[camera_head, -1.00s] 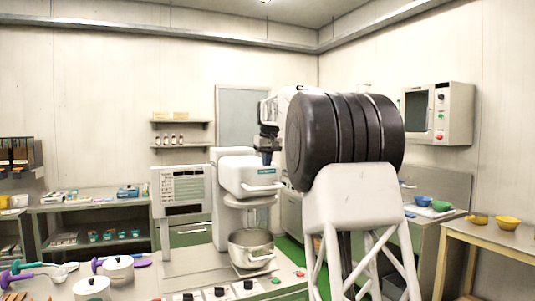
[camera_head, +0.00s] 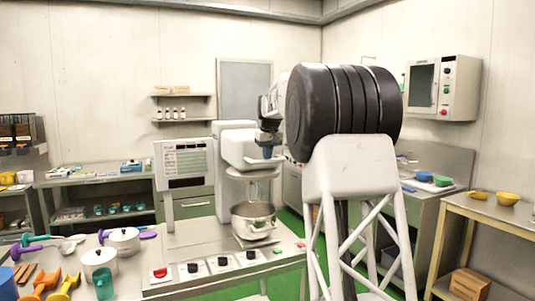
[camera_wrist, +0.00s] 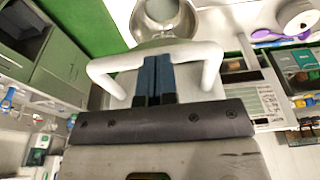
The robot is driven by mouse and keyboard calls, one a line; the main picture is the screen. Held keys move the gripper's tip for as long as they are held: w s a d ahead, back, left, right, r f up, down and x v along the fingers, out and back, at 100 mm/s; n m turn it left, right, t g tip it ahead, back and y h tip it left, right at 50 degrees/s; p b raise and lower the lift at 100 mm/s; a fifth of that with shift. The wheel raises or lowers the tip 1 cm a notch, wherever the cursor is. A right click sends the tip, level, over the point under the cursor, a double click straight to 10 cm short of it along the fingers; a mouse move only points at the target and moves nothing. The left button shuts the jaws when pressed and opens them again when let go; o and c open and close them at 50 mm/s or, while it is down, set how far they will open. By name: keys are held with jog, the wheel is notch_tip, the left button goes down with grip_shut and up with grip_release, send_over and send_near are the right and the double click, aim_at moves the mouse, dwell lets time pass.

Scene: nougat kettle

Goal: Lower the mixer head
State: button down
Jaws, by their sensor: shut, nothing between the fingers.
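The white mixer (camera_head: 236,150) stands on the steel counter. Its head juts out above a steel bowl (camera_head: 254,222), with a clear gap between the head's underside and the bowl rim. In the wrist view, the head's white U-shaped handle (camera_wrist: 104,67) spans the picture, and the bowl (camera_wrist: 160,18) shows beyond it. My gripper (camera_head: 267,153) is at the front of the head, by the handle. Its dark blue fingers (camera_wrist: 153,76) are shut together with nothing between them. They overlap the handle bar in the wrist view; I cannot tell whether they touch it.
A panel box (camera_head: 184,163) stands left of the mixer. Knobs and a red button (camera_head: 160,272) line the counter's front. White lidded pots (camera_head: 99,262), scoops and a green cup (camera_head: 104,284) crowd the left. A wooden-topped table (camera_head: 490,208) with yellow bowls stands at right.

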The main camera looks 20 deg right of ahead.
jog(key=shift+f, duration=0.1)
notch_tip(320, 180, down, 18)
dwell(0.5)
jog(key=shift+f, duration=0.2)
jog(key=shift+r, duration=0.1)
notch_tip(320, 180, up, 15)
jog(key=s, duration=0.2)
jog(key=shift+s, duration=0.3)
jog(key=shift+s, duration=0.1)
dwell(0.7)
